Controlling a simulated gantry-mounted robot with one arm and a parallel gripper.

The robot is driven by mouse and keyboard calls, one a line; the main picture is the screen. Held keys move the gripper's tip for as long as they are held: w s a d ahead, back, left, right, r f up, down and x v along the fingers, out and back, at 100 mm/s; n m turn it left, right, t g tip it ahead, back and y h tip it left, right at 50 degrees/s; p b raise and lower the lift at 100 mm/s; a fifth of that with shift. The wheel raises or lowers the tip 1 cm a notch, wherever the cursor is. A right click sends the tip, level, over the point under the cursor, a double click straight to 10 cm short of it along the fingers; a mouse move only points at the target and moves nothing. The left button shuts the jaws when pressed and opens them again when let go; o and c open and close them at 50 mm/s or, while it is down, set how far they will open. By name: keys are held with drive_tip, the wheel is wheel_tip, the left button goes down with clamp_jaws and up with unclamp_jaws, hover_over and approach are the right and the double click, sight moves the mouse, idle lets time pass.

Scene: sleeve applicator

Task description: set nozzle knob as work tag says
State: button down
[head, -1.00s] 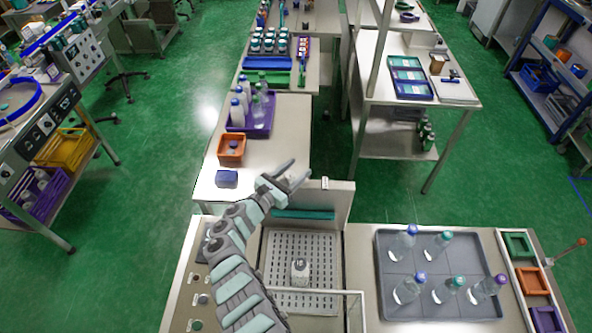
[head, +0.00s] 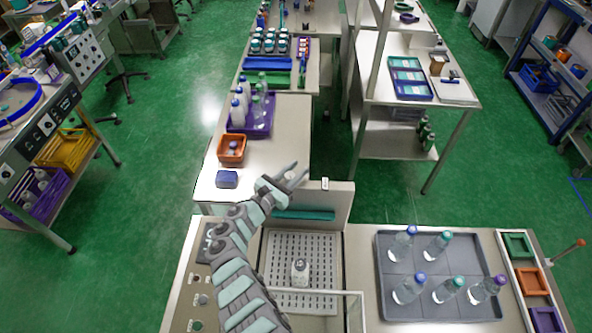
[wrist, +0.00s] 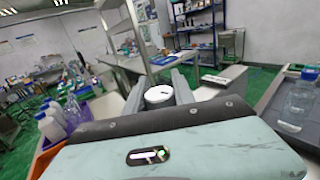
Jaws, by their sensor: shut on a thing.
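My gripper (head: 294,172) is at the back of the sleeve applicator, near the top of its upright panel (head: 340,200). In the wrist view my gripper (wrist: 160,90) has its two grey fingers closed on either side of a round white knob (wrist: 159,93) with a dark mark on its face. In the head view the fingers mostly hide the knob. A small white tag (head: 325,184) is on the panel, right of the gripper; its writing is too small to read. A small white container (head: 300,268) stands on the perforated plate (head: 318,245) below.
A grey tray (head: 385,290) with several clear bottles stands to the right, beside green, orange and purple bins (head: 518,245). Behind, a table (head: 285,130) carries a purple crate of bottles, an orange box (head: 231,150) and a blue block (head: 227,179). Small controls line the applicator's left side.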

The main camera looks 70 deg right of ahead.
drive_tip(key=n+t+p, duration=0.1)
drive_tip(key=n+t, duration=0.1)
drive_tip(key=t, duration=0.1)
drive_tip(key=w+n+t+p, duration=0.1)
drive_tip(key=n+t, duration=0.1)
drive_tip(key=t, duration=0.2)
drive_tip(key=n+t+p, duration=0.1)
drive_tip(key=n+t, duration=0.2)
drive_tip(key=shift+w+t, duration=0.35)
drive_tip(key=shift+t, duration=0.05)
drive_tip(key=shift+w+a+n+t+y+b, duration=0.1)
drive_tip(key=shift+n+t+y+b, duration=0.2)
drive_tip(key=shift+n+t+y, duration=0.25)
drive_tip(key=shift+w+a+n+t+y+b, duration=0.1)
drive_tip(key=shift+n+t+y+b, duration=0.3)
drive_tip(key=shift+t, duration=0.35)
drive_tip(key=c, duration=1.1)
unclamp_jaws()
drive_tip(key=shift+o, duration=0.2)
